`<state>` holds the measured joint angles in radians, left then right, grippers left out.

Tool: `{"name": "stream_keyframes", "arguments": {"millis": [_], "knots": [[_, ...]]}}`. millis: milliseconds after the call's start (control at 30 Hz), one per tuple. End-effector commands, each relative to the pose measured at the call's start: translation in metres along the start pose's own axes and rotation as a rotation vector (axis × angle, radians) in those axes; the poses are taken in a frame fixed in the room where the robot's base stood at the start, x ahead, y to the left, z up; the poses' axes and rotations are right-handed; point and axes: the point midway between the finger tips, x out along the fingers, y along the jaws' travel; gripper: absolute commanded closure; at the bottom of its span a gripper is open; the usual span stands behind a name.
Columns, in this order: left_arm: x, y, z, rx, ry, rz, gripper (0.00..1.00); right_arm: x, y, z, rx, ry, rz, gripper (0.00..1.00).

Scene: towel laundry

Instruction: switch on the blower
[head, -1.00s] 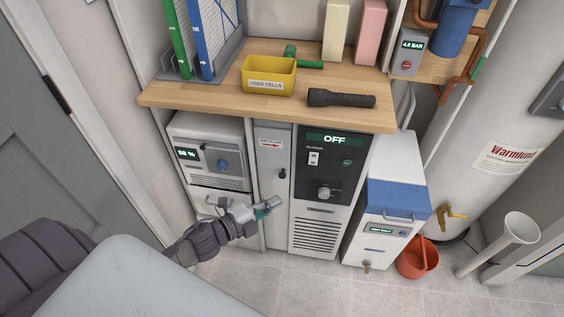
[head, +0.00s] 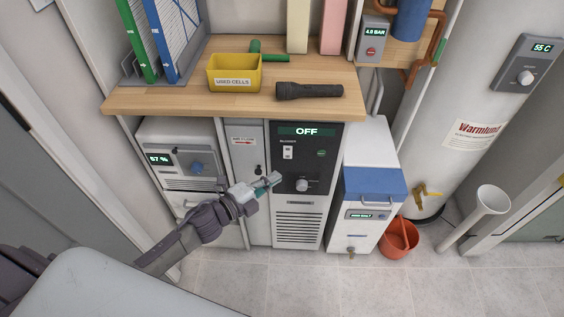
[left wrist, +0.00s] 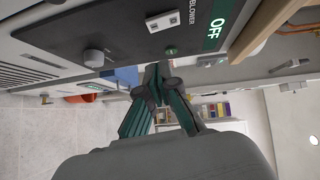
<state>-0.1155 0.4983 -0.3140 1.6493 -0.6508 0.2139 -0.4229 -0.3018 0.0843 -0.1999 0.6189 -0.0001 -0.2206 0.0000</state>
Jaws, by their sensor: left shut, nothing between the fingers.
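The blower (head: 316,171) is a white cabinet with a dark control panel, and its display (head: 307,131) reads OFF. A white rocker switch (head: 288,152) sits at the panel's upper left under a small label. A green button (head: 321,153) is at its right and a round knob (head: 302,185) is below. My left gripper (head: 273,180) is shut and empty, in front of the panel's left edge, left of the knob and below the switch. In the left wrist view the fingers (left wrist: 152,82) point at the panel, with the switch (left wrist: 163,21) and OFF display (left wrist: 214,30) turned sideways. Contact is not visible.
The wooden counter (head: 184,103) overhangs the units, carrying a yellow bin (head: 234,86) and a torch (head: 309,91). A white unit (head: 181,156) with a 57 % display stands left, and a blue-topped box (head: 374,184) right. A red bucket (head: 400,249) sits on the floor.

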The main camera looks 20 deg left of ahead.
Motion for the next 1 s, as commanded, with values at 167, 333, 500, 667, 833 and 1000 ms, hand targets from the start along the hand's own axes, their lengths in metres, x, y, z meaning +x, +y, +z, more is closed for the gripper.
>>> {"name": "stream_keyframes", "arguments": {"millis": [167,333,500,667,833,1000], "knots": [[0.038,-0.002,-0.001,0.0,0.001,-0.003,1.0,-0.003,-0.003,-0.003,0.002,0.004,-0.004,0.37],[0.054,0.0,0.019,0.0,0.0,-0.001,1.0,-0.001,-0.006,-0.004,0.004,0.006,-0.008,0.37],[0.061,0.0,0.027,0.0,0.0,0.0,1.0,-0.001,-0.007,-0.004,0.004,0.006,-0.008,0.37],[0.062,0.0,0.028,-0.001,0.001,0.0,1.0,-0.001,-0.006,-0.004,0.004,0.006,-0.007,0.37],[0.062,0.0,0.028,-0.001,0.001,0.0,1.0,-0.001,-0.005,-0.004,0.003,0.006,-0.006,0.37],[0.064,0.005,0.029,0.011,0.001,-0.014,1.0,0.01,-0.004,-0.003,0.002,0.006,-0.004,0.37]]}}
